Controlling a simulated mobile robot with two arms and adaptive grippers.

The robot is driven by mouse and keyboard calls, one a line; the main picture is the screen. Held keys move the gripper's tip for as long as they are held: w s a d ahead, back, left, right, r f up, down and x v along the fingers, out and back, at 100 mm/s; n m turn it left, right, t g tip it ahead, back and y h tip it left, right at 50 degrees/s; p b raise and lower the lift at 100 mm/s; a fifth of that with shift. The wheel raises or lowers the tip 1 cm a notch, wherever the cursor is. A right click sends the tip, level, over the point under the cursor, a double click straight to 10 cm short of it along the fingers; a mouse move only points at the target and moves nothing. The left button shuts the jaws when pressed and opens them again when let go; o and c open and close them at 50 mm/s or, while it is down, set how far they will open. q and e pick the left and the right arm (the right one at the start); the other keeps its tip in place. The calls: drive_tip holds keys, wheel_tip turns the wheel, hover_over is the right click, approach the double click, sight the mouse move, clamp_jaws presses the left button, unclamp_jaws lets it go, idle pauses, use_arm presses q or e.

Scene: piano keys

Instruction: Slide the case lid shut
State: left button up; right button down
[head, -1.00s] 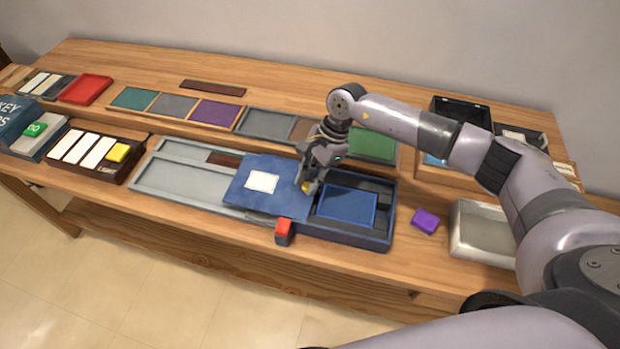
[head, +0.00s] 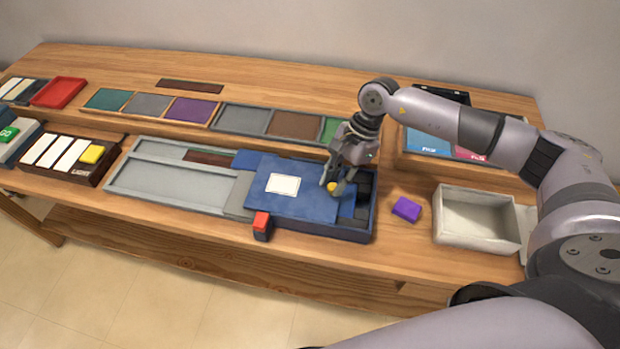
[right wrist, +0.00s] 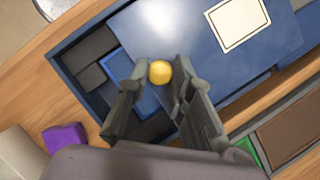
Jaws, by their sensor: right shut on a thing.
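The blue case lid (head: 310,208), with a white label, lies flat over the left and middle of the dark blue case (head: 352,236). It also shows in the right wrist view (right wrist: 205,70). The case's right end is uncovered, showing dark compartments and a strip of a blue panel (right wrist: 115,64). My right gripper (head: 334,188) is shut on the yellow knob (right wrist: 160,71) near the lid's right edge. The knob shows between the fingers in both views. My left gripper is not in view.
A red-topped block (head: 262,222) stands at the case's front edge. A grey tray (head: 165,187) is left of the case. A purple block (head: 407,208) and an open pale box (head: 478,215) are to its right. A raised shelf of coloured panels runs behind.

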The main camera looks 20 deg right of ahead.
drive_tip(key=s+d, duration=0.1)
drive_tip(key=d, duration=0.1)
drive_tip(key=s+d+b, duration=0.1)
drive_tip(key=d, duration=0.1)
drive_tip(key=s+d+b, duration=0.1)
drive_tip(key=s+d, duration=0.1)
drive_tip(key=shift+d, duration=0.2)
drive_tip(key=c, duration=1.8)
unclamp_jaws()
drive_tip(key=shift+c, duration=0.2)
drive_tip(key=o, duration=0.4)
drive_tip(key=shift+s+d, duration=0.1)
drive_tip(key=shift+s, duration=0.1)
drive_tip(key=shift+r, duration=0.1)
drive_tip(key=v, duration=1.1)
drive_tip(key=shift+w+d+r, duration=0.15)
drive_tip(key=shift+r, duration=0.2)
